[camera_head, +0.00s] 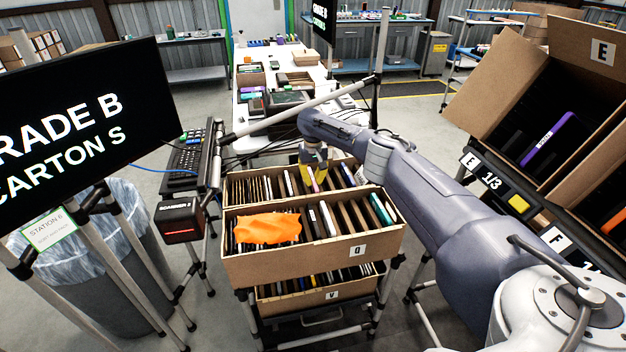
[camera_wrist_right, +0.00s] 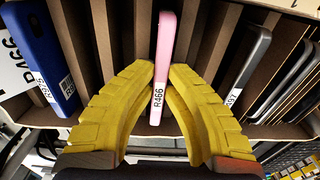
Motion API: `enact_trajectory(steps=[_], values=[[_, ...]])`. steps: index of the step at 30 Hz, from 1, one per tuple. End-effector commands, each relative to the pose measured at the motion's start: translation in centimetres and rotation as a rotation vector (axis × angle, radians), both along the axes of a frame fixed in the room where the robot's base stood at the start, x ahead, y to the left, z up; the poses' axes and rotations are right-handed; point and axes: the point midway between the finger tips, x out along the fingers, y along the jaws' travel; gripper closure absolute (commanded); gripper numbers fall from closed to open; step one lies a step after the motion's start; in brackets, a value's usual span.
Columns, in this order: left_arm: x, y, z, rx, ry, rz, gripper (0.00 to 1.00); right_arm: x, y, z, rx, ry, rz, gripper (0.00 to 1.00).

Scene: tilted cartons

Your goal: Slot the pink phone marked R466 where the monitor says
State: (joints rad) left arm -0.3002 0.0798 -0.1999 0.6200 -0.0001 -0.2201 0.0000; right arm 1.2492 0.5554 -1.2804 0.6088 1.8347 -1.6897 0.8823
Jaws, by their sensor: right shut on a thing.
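The pink phone (camera_wrist_right: 161,60), labelled R466, shows in the right wrist view, standing among brown cardboard dividers. My right gripper (camera_wrist_right: 157,88) has its two yellow fingers closed on its labelled end. In the head view my right gripper (camera_head: 315,166) is over the rear carton (camera_head: 235,183) of the stacked cartons, its arm reaching in from the right. I cannot tell how deep the phone sits between the dividers. The monitor (camera_head: 85,120) reads "RADE B" and "CARTON S", its left edge cut off. My left gripper is out of view.
Carton Q (camera_head: 310,258), with an orange cloth (camera_head: 267,229) over its slots, stands in front; carton V (camera_head: 315,297) is below. Tilted carton E (camera_head: 520,85) stands at right. A scanner (camera_head: 180,218) is at left. A blue phone (camera_wrist_right: 45,60) and dark phones flank the pink one.

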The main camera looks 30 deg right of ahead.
Motion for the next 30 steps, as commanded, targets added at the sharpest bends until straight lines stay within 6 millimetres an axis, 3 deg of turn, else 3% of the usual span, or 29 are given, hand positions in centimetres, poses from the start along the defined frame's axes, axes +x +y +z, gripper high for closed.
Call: enact_trajectory(steps=[10, 11, 16, 25, 30], values=[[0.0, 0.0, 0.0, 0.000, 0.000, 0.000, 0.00, 0.0, 0.0, 0.1, 0.000, -0.001, 0.000, 1.00], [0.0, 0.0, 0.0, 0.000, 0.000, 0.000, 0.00, 0.0, 0.0, 0.1, 0.000, -0.001, 0.000, 0.85], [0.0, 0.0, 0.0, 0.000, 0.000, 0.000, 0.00, 0.0, 0.0, 0.1, 0.000, -0.001, 0.000, 0.66], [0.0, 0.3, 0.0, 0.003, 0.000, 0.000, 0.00, 0.0, 0.0, 0.2, 0.000, 0.000, 0.000, 0.66], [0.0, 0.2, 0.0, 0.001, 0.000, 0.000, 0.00, 0.1, 0.0, 1.9, 0.001, -0.003, 0.001, 0.66]])
